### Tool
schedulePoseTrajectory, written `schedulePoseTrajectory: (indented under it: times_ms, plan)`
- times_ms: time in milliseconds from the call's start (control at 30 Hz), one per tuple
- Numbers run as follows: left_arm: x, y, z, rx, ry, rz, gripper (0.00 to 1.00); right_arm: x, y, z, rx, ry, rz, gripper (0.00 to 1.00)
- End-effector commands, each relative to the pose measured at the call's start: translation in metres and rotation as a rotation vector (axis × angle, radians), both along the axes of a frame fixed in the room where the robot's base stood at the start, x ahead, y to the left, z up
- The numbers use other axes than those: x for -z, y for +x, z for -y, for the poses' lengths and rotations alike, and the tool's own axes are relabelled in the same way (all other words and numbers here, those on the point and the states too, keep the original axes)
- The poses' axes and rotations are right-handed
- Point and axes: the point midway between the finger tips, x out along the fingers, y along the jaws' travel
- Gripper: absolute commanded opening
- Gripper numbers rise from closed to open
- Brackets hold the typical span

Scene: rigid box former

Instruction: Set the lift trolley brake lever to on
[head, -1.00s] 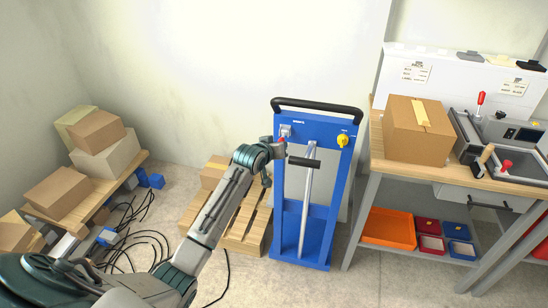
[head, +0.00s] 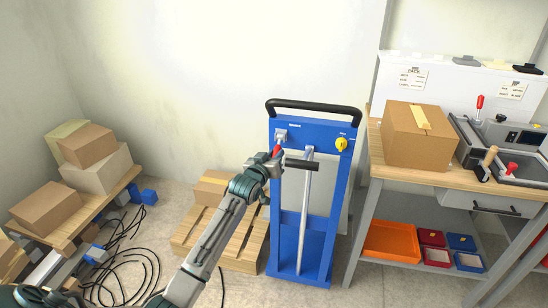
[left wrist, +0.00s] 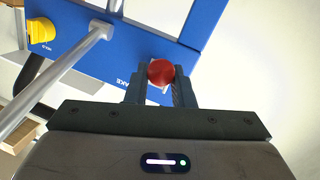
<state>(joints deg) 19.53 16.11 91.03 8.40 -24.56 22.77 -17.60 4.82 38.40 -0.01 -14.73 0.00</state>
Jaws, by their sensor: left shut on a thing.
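The blue lift trolley (head: 285,180) stands upright in the middle of the head view, with a black push bar on top. Its brake lever has a red knob (head: 277,150) hanging below a pale bracket (head: 281,135) at the panel's upper left. My left gripper (head: 274,157) is shut on the lever at its red end, in front of the panel. In the left wrist view the red knob (left wrist: 161,72) sits between the two dark fingers; most of the lever behind it is hidden. My right gripper is not in view.
A yellow knob (head: 341,144) is at the panel's right. A steel bar with a black grip (head: 302,164) stands close right of my gripper. A workbench (head: 372,150) with a carton (head: 418,135) is to the right. A pallet (head: 245,240) and loose cables (head: 125,265) lie left.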

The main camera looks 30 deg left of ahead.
Motion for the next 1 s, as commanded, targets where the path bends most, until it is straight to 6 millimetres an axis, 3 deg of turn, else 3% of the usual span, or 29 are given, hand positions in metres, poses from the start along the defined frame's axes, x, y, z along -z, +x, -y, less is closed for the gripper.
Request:
schedulePoseTrajectory:
  times_ms: [133,167,233,267,667,1000]
  plan:
    - [-0.007,0.002,-0.001,-0.001,0.006,0.012,0.0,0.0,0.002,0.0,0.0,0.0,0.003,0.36]
    - [-0.007,0.002,-0.001,-0.001,0.006,0.012,0.27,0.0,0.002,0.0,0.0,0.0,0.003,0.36]
    - [-0.006,0.002,-0.001,-0.001,0.005,0.011,0.41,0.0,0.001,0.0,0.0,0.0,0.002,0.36]
    - [-0.006,0.001,-0.001,0.0,0.005,0.01,0.43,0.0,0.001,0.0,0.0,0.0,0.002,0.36]
    - [-0.001,-0.009,0.0,0.0,0.003,0.002,0.43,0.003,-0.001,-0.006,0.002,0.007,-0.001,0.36]
    - [-0.004,-0.07,0.003,0.002,0.006,0.003,0.43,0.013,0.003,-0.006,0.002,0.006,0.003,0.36]
